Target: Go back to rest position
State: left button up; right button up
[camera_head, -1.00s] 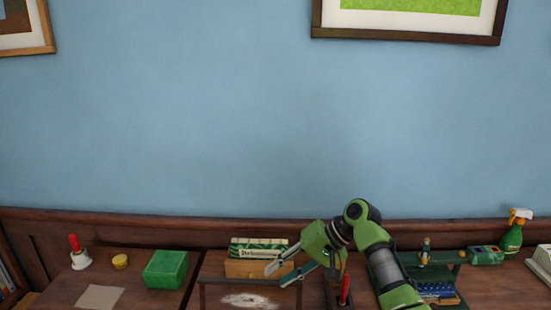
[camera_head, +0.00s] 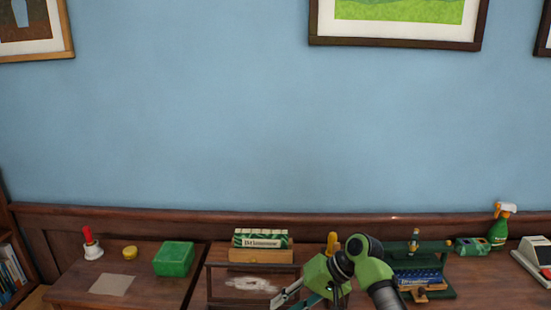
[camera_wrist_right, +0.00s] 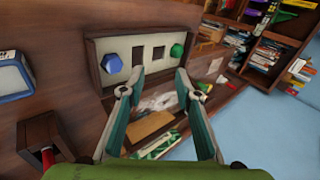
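My right gripper (camera_head: 288,298) is low in the middle of the head view, over the front of the wooden top. In the right wrist view its two fingers (camera_wrist_right: 153,82) stand wide apart with nothing between them. Beyond the fingertips is a pale board (camera_wrist_right: 145,50) with dark square holes, a blue hexagonal piece (camera_wrist_right: 112,64) and a green piece (camera_wrist_right: 177,51). My left gripper is in neither view.
Along the top stand a red-handled bell (camera_head: 92,246), yellow round thing (camera_head: 130,253), green box (camera_head: 174,259), wooden box with green-white packets (camera_head: 260,256), green rack (camera_head: 436,284) and spray bottle (camera_head: 498,232). A paper (camera_head: 111,285) lies left.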

jog(key=s+d+f+t+h, duration=0.1)
jog(key=s+d+f+h, duration=0.1)
jog(key=s+d+f, duration=0.4)
jog(key=s+d+f+h, duration=0.1)
jog(key=s+f+h, duration=0.1)
jog(key=s+f, duration=0.7)
jog(key=s+d+r+n+h, duration=0.1)
jog(key=s+d, duration=0.3)
jog(key=s, duration=0.3)
jog(key=s+d+r+t+h, duration=0.1)
jog(key=s+d+h, duration=0.15)
jog(key=s, duration=0.45)
jog(key=s+d+r+n, duration=0.1)
jog(key=s+d+r, duration=0.1)
jog(key=s+d, duration=0.35)
jog(key=s+a+f+g, duration=0.1)
jog(key=s+f, duration=0.1)
jog(key=f, duration=1.2)
jog(key=s+a+f, duration=0.1)
jog(key=s+f, duration=0.1)
jog(key=f, duration=1.3)
jog(key=s+d+f, duration=0.1)
jog(key=s+f, duration=0.6)
jog(key=s, duration=0.1)
jog(key=s+d+f+g+b, duration=0.1)
jog(key=s+d+f, duration=0.1)
jog(key=s+f, duration=0.6)
jog(key=shift+s+d, duration=0.15)
jog(key=shift+d, duration=0.1)
